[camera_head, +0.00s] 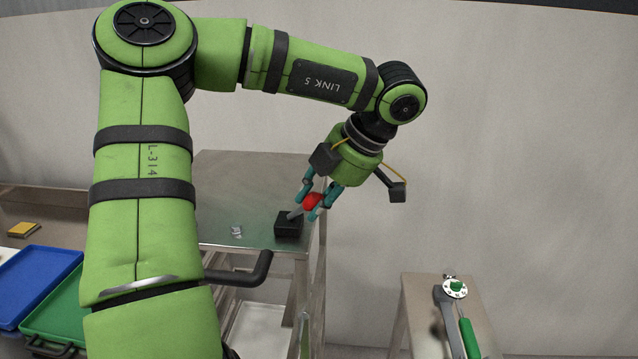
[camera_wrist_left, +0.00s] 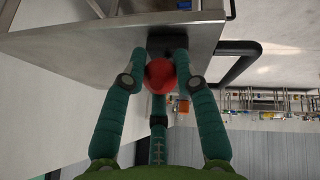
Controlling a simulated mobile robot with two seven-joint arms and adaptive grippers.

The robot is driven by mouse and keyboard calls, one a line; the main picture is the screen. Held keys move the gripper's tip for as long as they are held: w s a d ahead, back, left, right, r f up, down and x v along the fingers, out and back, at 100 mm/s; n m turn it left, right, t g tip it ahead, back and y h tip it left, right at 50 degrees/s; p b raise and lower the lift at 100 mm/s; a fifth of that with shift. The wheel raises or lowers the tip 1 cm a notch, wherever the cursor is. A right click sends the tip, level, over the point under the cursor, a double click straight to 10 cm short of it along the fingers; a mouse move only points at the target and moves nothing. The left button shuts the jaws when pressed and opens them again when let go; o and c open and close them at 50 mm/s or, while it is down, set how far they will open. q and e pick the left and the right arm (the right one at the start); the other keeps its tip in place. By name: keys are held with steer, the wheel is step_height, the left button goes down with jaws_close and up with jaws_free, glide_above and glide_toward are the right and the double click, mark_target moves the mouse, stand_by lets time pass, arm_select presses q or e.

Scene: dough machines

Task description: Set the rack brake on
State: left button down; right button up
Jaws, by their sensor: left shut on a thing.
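The rack brake shows as a black block (camera_head: 288,226) on the right front corner of the metal rack top (camera_head: 250,170). A short grey lever rises from the block, tilted up to the right, and ends in a red knob (camera_head: 313,201). My left gripper (camera_head: 316,204) is at the knob with its teal fingers around it. In the left wrist view the red knob (camera_wrist_left: 160,75) sits between the fingers, and the black block (camera_wrist_left: 167,45) is behind it, partly hidden. My right gripper is in neither view.
A black bar handle (camera_head: 245,272) sticks out at the rack's front. Blue (camera_head: 38,285) and green (camera_head: 58,310) trays lie at the left. A small stand (camera_head: 418,315) at the lower right bears a dial gauge (camera_head: 455,288) and a green-handled tool (camera_head: 469,338).

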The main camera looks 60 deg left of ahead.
arm_select(q)
steer(key=shift+d+f, duration=0.1)
steer(key=shift+f, duration=0.1)
steer(key=c, duration=1.2)
jaws_free()
steer(key=shift+o, duration=1.3)
steer(key=shift+w, duration=0.2)
steer(key=shift+d+r, duration=0.1)
steer(key=shift+r, duration=0.45)
steer(key=v, duration=1.1)
steer(key=shift+w, duration=0.25)
steer(key=shift+f, duration=0.15)
